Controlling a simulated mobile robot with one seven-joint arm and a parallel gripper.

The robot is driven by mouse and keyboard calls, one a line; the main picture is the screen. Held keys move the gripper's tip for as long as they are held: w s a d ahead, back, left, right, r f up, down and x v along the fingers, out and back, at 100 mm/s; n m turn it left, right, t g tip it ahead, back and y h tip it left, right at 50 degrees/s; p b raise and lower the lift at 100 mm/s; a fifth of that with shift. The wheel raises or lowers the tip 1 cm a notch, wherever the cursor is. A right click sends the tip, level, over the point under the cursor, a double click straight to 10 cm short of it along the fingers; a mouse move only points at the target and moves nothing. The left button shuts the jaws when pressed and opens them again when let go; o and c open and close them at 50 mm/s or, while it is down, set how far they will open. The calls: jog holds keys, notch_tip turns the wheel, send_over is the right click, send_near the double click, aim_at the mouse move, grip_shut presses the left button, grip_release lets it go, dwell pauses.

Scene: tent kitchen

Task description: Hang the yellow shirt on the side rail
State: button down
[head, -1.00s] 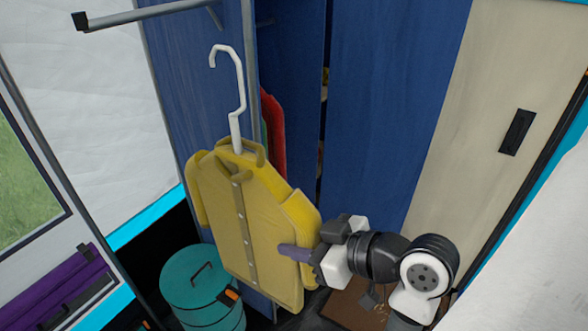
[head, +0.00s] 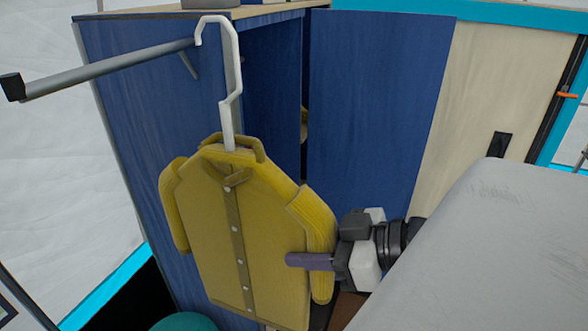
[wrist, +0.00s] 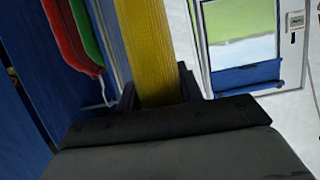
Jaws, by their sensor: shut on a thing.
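The yellow shirt (head: 208,225) hangs upright on a white hanger (head: 228,85), its buttoned front facing the head camera. My gripper (head: 312,262) is shut on the shirt's right side near the sleeve; one purple-grey finger lies across the front. In the wrist view the yellow cloth (wrist: 145,45) runs up between the fingers. The grey side rail (head: 110,68) sticks out leftward from the blue cabinet. The hanger's hook overlaps the rail's cabinet end in the head view, with its tip just at rail height. Whether they touch, I cannot tell.
The blue cabinet (head: 370,110) stands behind the shirt, its front partly open. Red (wrist: 65,35) and green (wrist: 87,35) garments hang at left in the wrist view. A teal container (head: 185,323) is below the shirt.

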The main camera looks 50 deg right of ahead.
aim_at(293, 234)
jog(key=shift+w+a+r+p, duration=0.1)
jog(key=shift+w+a+p, duration=0.6)
jog(key=shift+w, duration=1.75)
jog(key=shift+w+a+p, duration=0.15)
jog(key=shift+w+a, duration=1)
jog(key=shift+w, duration=1.3)
jog(key=shift+w+a+r+p, duration=0.1)
jog(key=shift+w+a+p, duration=0.6)
jog(key=shift+w, duration=1.75)
jog(key=f+b, duration=0.3)
jog(key=b, duration=0.1)
jog(key=shift+a+f, duration=0.2)
jog(key=shift+f, duration=0.2)
jog(key=c, duration=0.8)
grip_release()
jog(key=shift+c, duration=0.2)
jog(key=shift+s, duration=0.1)
jog(key=b+v, duration=0.3)
jog(key=v, duration=1)
jog(key=shift+s+d+b, duration=0.1)
jog(key=shift+s+b, duration=0.2)
jog(key=shift+s, duration=0.1)
